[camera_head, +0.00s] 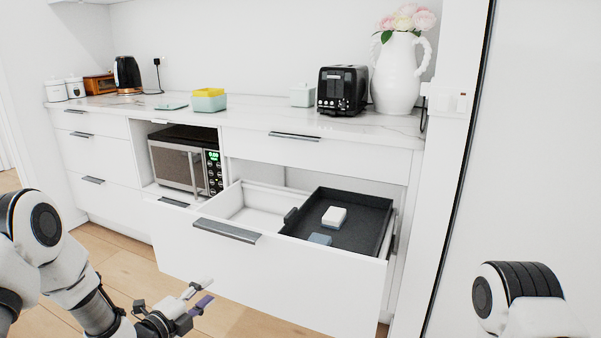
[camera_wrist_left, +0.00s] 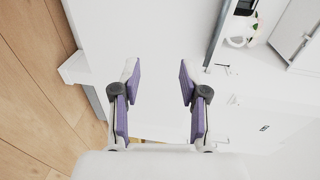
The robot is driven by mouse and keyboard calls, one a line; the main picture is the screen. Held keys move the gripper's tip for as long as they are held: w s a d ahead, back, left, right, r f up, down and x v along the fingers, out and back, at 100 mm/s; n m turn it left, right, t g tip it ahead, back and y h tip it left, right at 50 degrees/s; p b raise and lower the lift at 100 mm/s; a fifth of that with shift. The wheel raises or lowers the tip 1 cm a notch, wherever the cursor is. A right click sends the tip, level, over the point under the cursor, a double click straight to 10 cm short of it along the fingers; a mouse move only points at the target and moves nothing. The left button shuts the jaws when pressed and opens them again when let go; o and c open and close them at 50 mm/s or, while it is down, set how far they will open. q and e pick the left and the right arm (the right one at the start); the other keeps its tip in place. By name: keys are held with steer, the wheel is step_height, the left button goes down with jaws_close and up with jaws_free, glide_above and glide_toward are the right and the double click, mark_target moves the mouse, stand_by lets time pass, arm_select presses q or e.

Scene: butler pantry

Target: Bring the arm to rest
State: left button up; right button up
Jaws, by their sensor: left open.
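My left gripper (camera_head: 200,297) is at the lower left of the head view, in front of the white drawer front and above the wood floor. In the left wrist view its two purple-padded fingers (camera_wrist_left: 158,83) stand apart with nothing between them. In the head view part of my right arm (camera_head: 515,295) shows at the lower right; its gripper is outside the frame.
A wide drawer (camera_head: 270,272) stands open, holding a dark tray (camera_head: 345,239) with a white block (camera_head: 334,216) and a blue-grey block (camera_head: 319,239). A microwave (camera_head: 180,163) sits behind its left side. The counter (camera_head: 270,117) holds a toaster (camera_head: 341,90) and a vase (camera_head: 399,75).

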arm_select(q)
steer(key=s+d+f+n+g+y, duration=0.1)
steer(key=s+d+f+g, duration=0.1)
steer(key=s+f, duration=0.35)
steer(key=s+d+f+n+g, duration=0.1)
steer(key=s+d+f+g, duration=0.15)
steer(key=f, duration=0.55)
steer(key=s+f+n+g+y, duration=0.1)
steer(key=s+f+n+g, duration=0.25)
steer(key=s, duration=0.45)
steer(key=s+a+f+n+g+y, duration=0.1)
steer(key=s+f+n+g+y, duration=0.1)
steer(key=s+f+n, duration=0.45)
steer(key=s+f+n+g+y, duration=0.1)
steer(key=s+n+g, duration=0.1)
steer(key=s, duration=0.8)
steer(key=s+a+n+g+y, duration=0.1)
steer(key=s+a+n+g, duration=0.15)
steer(key=s+n, duration=0.45)
step_height(320, 180, up, 25)
steer(key=n+p, duration=0.1)
steer(key=p, duration=2.3)
steer(key=shift+w+n, duration=0.3)
steer(key=shift+w, duration=0.15)
